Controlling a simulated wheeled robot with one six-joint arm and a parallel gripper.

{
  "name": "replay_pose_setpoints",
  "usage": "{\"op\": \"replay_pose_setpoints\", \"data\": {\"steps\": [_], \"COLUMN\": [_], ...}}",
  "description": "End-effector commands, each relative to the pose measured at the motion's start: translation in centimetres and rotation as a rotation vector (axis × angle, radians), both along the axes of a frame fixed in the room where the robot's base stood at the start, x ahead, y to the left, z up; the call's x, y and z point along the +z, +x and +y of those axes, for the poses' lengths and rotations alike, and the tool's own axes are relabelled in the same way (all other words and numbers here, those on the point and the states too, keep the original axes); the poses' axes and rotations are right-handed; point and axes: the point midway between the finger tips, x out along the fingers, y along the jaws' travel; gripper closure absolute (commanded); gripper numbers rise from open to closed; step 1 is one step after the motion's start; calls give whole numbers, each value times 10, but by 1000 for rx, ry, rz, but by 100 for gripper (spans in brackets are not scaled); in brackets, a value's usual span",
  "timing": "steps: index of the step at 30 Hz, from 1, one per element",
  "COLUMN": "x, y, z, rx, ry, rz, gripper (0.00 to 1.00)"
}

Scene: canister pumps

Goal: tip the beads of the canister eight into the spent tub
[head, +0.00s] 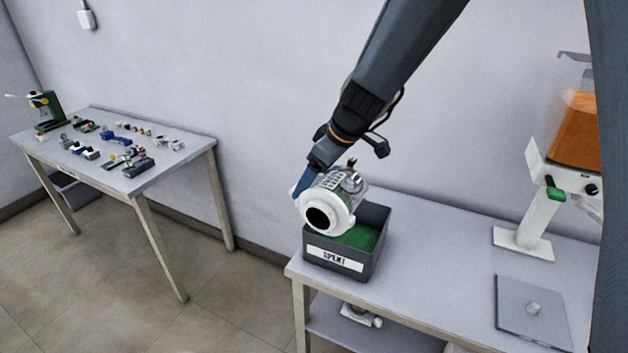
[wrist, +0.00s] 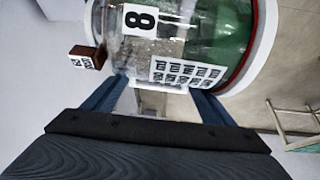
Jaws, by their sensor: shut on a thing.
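Canister eight (head: 329,198), a clear cylinder with white ends, is held tilted above the spent tub. One white end with a dark round opening faces the front. In the wrist view the canister (wrist: 185,35) shows an "8" label and a printed label; green shows in its right part beside a red ring, while the rest looks clear. My gripper (head: 306,182) is shut on the canister; its blue fingers show in the wrist view (wrist: 160,100). The spent tub (head: 338,266) is dark grey with a white label and holds green beads. The canister hides its back left part.
The tub stands at the left corner of the right table (head: 430,240). A white stand with an orange hopper (head: 576,130) and a grey plate (head: 532,308) are to its right. A second table (head: 180,178) with small parts stands at left.

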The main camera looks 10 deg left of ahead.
Motion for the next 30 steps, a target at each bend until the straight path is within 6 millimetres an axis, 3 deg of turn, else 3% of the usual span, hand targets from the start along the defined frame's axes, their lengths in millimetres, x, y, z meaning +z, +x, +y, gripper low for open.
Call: {"op": "replay_pose_setpoints", "data": {"steps": [18,30], "x": [7,11], "y": [30,33], "z": [-14,-16], "rx": [0,1], "ry": [221,257], "rz": [465,541], "gripper": [49,49]}}
